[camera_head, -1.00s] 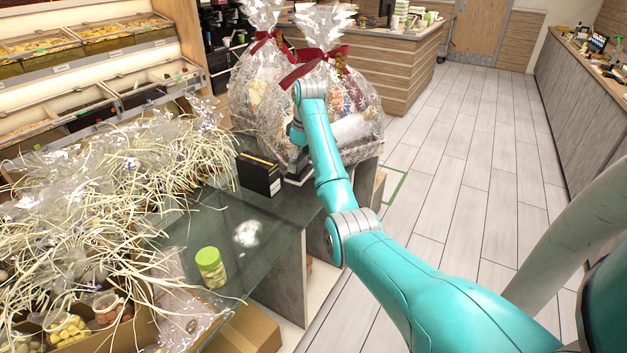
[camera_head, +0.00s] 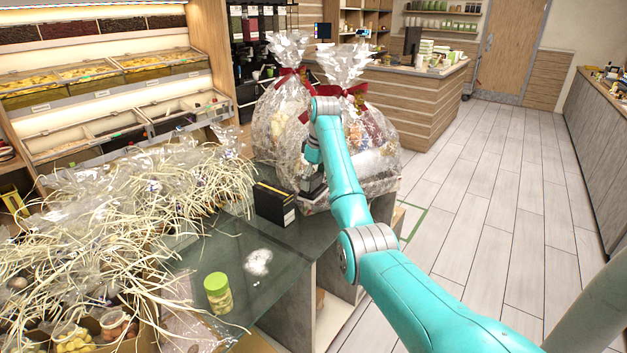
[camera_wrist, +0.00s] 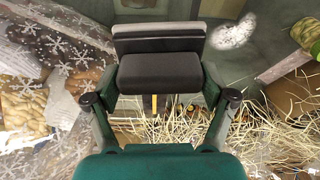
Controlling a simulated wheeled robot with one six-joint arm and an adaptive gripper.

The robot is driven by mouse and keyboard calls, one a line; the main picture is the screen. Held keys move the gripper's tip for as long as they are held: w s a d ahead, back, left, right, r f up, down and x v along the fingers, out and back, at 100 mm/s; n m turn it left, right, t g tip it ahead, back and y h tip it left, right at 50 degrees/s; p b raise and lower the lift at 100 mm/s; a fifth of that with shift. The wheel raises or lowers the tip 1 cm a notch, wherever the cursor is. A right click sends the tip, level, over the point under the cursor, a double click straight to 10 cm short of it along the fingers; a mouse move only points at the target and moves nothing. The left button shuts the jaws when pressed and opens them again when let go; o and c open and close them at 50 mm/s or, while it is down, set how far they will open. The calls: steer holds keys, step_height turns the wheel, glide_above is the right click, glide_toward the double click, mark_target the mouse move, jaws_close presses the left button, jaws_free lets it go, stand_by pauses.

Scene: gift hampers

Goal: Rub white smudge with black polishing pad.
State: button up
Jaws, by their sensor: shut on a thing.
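The white smudge (camera_head: 258,262) is a patchy white mark on the dark glass tabletop (camera_head: 225,245); it also shows at the upper right of the wrist view (camera_wrist: 232,32). My gripper (camera_head: 313,185) is low beside the wrapped hampers, farther back than the smudge and apart from it. In the wrist view my gripper (camera_wrist: 160,88) is shut on the black polishing pad (camera_wrist: 160,72), a dark block between its fingers. In the head view the pad is mostly hidden by my gripper. Whether it touches the tabletop, I cannot tell.
A black box (camera_head: 275,204) stands just left of my gripper. Wrapped hampers with red bows (camera_head: 365,135) stand close behind it. A green-lidded jar (camera_head: 218,293) is near the smudge. Straw and clear film (camera_head: 130,215) cover the left. The glass around the smudge is clear.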

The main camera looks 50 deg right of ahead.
steer(key=shift+c, duration=0.6)
steer(key=shift+a+f, duration=0.1)
steer(key=shift+a, duration=0.05)
steer(key=w+a+f, duration=0.2)
steer(key=a+f, duration=0.3)
steer(key=a, duration=0.5)
steer(key=w+a+f, duration=0.2)
steer(key=a+f, duration=0.3)
steer(key=a, duration=0.5)
steer(key=shift+w+a+f+m, duration=0.3)
steer(key=shift+w+f+m, duration=0.1)
steer(key=shift+f, duration=2.9)
steer(key=shift+f, duration=0.6)
steer(key=shift+d, duration=0.1)
